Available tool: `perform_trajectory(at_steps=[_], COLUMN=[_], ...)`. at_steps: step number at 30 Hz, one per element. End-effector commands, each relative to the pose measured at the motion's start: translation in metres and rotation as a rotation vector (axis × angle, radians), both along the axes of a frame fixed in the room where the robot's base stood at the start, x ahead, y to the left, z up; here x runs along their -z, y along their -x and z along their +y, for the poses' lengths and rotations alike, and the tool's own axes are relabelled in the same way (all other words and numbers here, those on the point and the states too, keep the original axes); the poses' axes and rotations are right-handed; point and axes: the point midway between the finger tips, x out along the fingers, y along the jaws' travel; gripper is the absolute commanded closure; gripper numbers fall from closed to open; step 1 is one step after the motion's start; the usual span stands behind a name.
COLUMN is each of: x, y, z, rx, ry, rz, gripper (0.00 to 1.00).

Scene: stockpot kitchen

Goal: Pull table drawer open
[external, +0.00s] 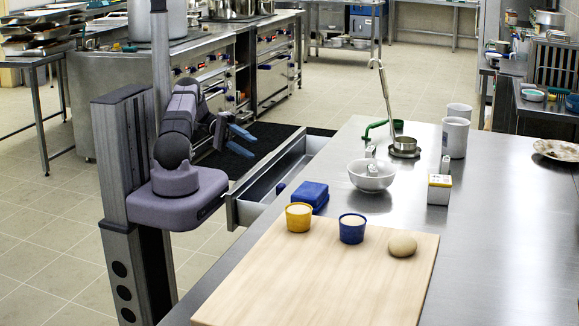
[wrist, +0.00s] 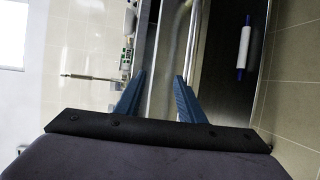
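The table drawer (external: 262,176) stands out from the left side of the steel table, with its inside showing. In the wrist view, a pale upright strip that looks like the drawer front (wrist: 163,75) lies between my fingers, with the dark drawer inside to its right. My gripper (external: 241,141) has blue fingers spread apart. In the wrist view my gripper (wrist: 157,88) is open too, and I see nothing held. I cannot tell whether a finger touches the drawer. The drawer handle is not clear.
A rolling pin (wrist: 244,48) lies in the drawer. On the table (external: 500,230) are a cutting board (external: 320,280) with two cups and dough, a blue box (external: 310,195), a white bowl (external: 371,176) and white mugs (external: 455,138). The floor beyond my arm is partly clear.

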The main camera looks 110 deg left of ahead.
Motion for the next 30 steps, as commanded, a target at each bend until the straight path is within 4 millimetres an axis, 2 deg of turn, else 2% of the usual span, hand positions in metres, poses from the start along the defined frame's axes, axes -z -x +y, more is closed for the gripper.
perform_trajectory(at_steps=[1,6,23,26,30], x=[-0.008,-0.015,-0.020,-0.032,-0.067], y=[0.000,0.000,-0.003,-0.010,-0.032], z=[0.000,0.000,0.000,-0.001,-0.002], rx=[0.000,0.000,0.006,0.025,0.078], ry=[0.000,0.000,0.000,-0.001,-0.014], rz=[0.000,0.000,0.000,0.000,0.004], gripper=[0.64,0.64,0.64,0.64,0.64])
